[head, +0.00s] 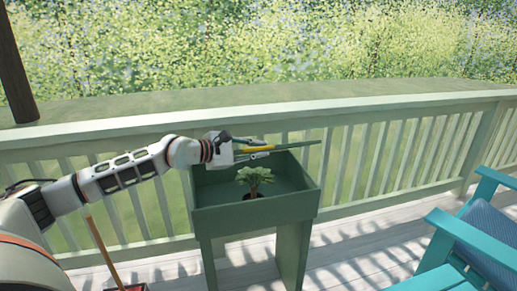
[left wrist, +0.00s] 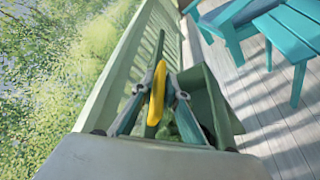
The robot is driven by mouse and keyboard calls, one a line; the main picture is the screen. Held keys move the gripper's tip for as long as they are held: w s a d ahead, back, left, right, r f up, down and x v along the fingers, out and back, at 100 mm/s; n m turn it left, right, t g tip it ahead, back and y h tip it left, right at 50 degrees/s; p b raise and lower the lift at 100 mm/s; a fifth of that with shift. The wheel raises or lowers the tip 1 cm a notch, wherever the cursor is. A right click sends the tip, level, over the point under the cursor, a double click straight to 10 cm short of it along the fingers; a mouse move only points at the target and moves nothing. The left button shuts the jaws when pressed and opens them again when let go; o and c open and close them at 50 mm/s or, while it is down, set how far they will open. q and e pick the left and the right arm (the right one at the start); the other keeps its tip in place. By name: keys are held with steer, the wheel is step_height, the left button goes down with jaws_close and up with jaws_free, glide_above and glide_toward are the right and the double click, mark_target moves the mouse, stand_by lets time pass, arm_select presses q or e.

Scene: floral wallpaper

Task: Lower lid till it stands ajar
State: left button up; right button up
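The green box (head: 255,214) stands on legs by the railing, its top uncovered at the front. Its green lid (head: 299,146) is raised above the box and shows nearly edge-on in the head view. The lid also shows as a thin green bar in the left wrist view (left wrist: 160,45). A yellow handle (head: 259,149) lies along the lid. My left gripper (head: 262,149) is at the handle, with one finger on each side, and looks shut on it. The handle shows between the fingertips in the left wrist view (left wrist: 157,92). My right gripper is not in view.
A small leafy plant (head: 254,179) stands inside the box. A teal chair (head: 465,236) with a blue cushion is at the right. The pale railing (head: 400,150) runs behind the box. A wooden handle (head: 103,250) stands at the lower left.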

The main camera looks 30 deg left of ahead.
arm_select(q)
steer(key=shift+o, duration=0.3)
steer(key=shift+a, duration=0.1)
steer(key=shift+s+a+r, duration=0.1)
steer(key=shift+s+a, duration=0.05)
steer(key=shift+s, duration=0.15)
steer(key=v, duration=0.6)
steer(key=shift+s, duration=0.3)
steer(key=shift+v, duration=2.3)
